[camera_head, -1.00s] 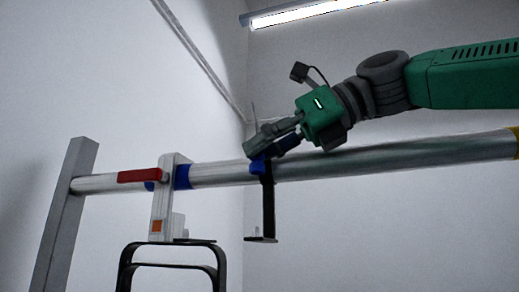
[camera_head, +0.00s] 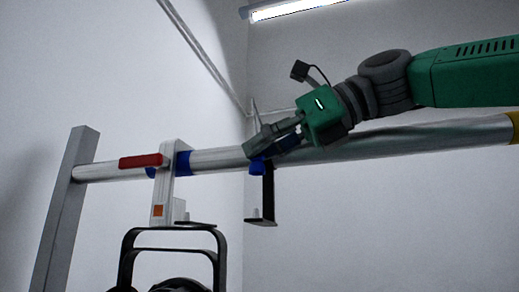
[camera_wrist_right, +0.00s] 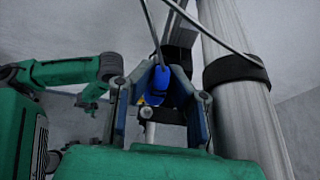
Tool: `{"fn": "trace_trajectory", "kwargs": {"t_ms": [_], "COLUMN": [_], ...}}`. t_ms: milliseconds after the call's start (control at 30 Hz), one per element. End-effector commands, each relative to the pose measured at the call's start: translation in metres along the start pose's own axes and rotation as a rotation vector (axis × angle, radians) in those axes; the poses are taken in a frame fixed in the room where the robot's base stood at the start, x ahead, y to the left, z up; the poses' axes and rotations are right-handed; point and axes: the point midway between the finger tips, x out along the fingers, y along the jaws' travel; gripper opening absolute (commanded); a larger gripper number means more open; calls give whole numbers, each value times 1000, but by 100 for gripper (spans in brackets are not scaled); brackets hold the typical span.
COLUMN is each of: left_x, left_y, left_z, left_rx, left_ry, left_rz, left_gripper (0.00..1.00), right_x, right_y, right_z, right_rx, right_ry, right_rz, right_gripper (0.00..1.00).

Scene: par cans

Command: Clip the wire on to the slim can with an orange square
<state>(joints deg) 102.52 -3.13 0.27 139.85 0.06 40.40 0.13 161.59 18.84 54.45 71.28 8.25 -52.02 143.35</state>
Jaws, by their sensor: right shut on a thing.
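My right gripper (camera_head: 262,142) is shut on a blue clip, which shows between its fingers in the right wrist view (camera_wrist_right: 158,85). A thin wire (camera_wrist_right: 152,35) runs up from the clip in that view. In the head view, the gripper overlaps the metal pipe (camera_head: 400,138) near a black bracket (camera_head: 268,195); whether they touch is unclear. The orange square (camera_head: 158,210) is on a pale hanging clamp (camera_head: 166,180) to the left of the gripper. A black yoke (camera_head: 130,245) hangs below it, with a black can (camera_head: 180,286) only partly visible at the bottom edge.
The pipe crosses the scene, with a red handle (camera_head: 142,161) and a blue band (camera_head: 182,163) near the clamp. A grey post (camera_head: 62,215) stands at the left. In the wrist view, my left arm's end (camera_wrist_right: 92,97) hangs away from the clip.

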Motion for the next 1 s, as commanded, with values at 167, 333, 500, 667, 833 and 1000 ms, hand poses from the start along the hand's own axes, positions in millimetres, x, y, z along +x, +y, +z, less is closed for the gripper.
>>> {"fn": "trace_trajectory", "kwargs": {"t_ms": [167,333,500,667,833,1000], "left_x": [3,6,8,10,13,15], "left_y": [0,0,0,0,0,0], "left_z": [0,0,0,1,1,1], "left_rx": [0,0,0,0,0,0], "left_ry": [0,0,0,0,0,0], "left_rz": [0,0,0,0,0,0], "left_gripper": [54,54,54,54,54,54], "right_x": [2,3,5,6,8,10], "right_y": [0,0,0,0,0,0], "right_z": [-4,-8,-12,-16,-20,-24], "right_rx": [0,0,0,0,0,0], "right_ry": [-1,-1,-1,0,-1,-1], "right_rz": [-1,-1,0,0,0,-1], "right_gripper": [0,0,0,0,0,0]}}
